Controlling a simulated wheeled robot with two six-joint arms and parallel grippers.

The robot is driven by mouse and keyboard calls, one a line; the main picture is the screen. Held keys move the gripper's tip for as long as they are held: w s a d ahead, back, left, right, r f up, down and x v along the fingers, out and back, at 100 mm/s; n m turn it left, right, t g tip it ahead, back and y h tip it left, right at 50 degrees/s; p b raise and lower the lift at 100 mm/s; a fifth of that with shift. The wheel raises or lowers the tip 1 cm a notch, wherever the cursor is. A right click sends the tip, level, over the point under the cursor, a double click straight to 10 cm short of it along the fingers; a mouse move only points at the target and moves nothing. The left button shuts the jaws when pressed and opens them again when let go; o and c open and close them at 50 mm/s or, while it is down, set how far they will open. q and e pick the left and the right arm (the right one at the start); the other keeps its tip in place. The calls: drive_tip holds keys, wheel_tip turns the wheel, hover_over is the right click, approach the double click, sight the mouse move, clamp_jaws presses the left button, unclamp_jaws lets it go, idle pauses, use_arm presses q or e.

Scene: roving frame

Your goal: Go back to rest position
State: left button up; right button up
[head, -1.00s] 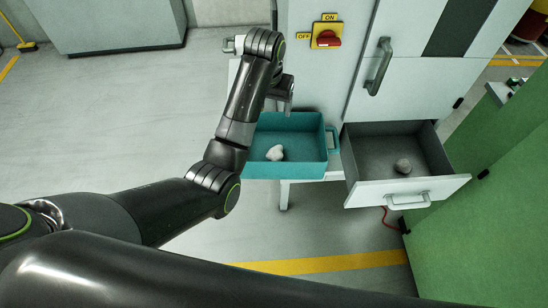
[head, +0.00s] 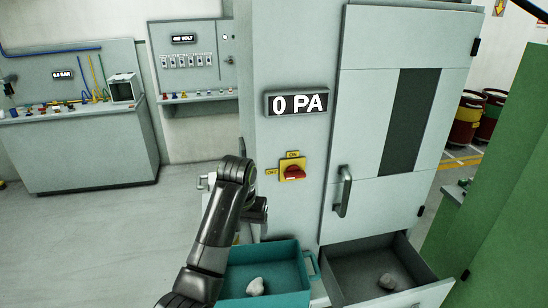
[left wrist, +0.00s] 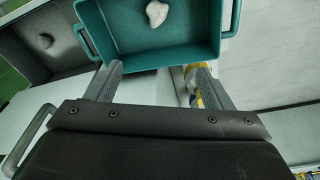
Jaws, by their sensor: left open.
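My left arm comes in from the lower left in the head view. Its gripper (head: 262,228) is near the back left of the teal bin (head: 290,258), partly hidden by the wrist. In the left wrist view the two fingers of the gripper (left wrist: 158,84) are apart with nothing between them, and the teal bin (left wrist: 200,48) lies beyond them. A whitish lump (head: 255,286) lies in the bin; it also shows in the left wrist view (left wrist: 156,13). My right gripper is not in view.
A grey drawer (head: 347,268) stands open beside the bin, holding a grey lump (head: 387,281). The cabinet has a red switch (head: 293,173), a door handle (head: 343,190) and a "0 PA" display (head: 297,103). A green panel (head: 495,180) stands at right. Open floor (head: 100,235) lies left.

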use_arm(q)
drive_tip(key=s+a+f+n, duration=0.2)
drive_tip(key=s+a+f, duration=1.1)
drive_tip(key=s+f, duration=0.15)
drive_tip(key=s+a+t+y, duration=0.1)
drive_tip(key=s+a, duration=0.3)
drive_tip(key=s, duration=0.8)
drive_tip(key=s+a+t+y, duration=0.1)
drive_tip(key=s+a, duration=0.4)
drive_tip(key=s, duration=0.7)
wheel_tip(320, 180, down, 33)
drive_tip(key=s+a+g+b, duration=0.1)
drive_tip(key=b, duration=0.7)
drive_tip(key=s+f+b, duration=0.3)
drive_tip(key=s+f, duration=0.4)
drive_tip(key=f, duration=0.3)
drive_tip(key=s+d+f+g+b, duration=0.1)
drive_tip(key=s+f+b, duration=0.2)
drive_tip(key=s+f, duration=0.4)
wheel_tip(320, 180, down, 4)
drive_tip(key=shift+s+f+g+h, duration=0.15)
drive_tip(key=shift+s+g+h, duration=0.15)
drive_tip(key=shift+h, duration=0.1)
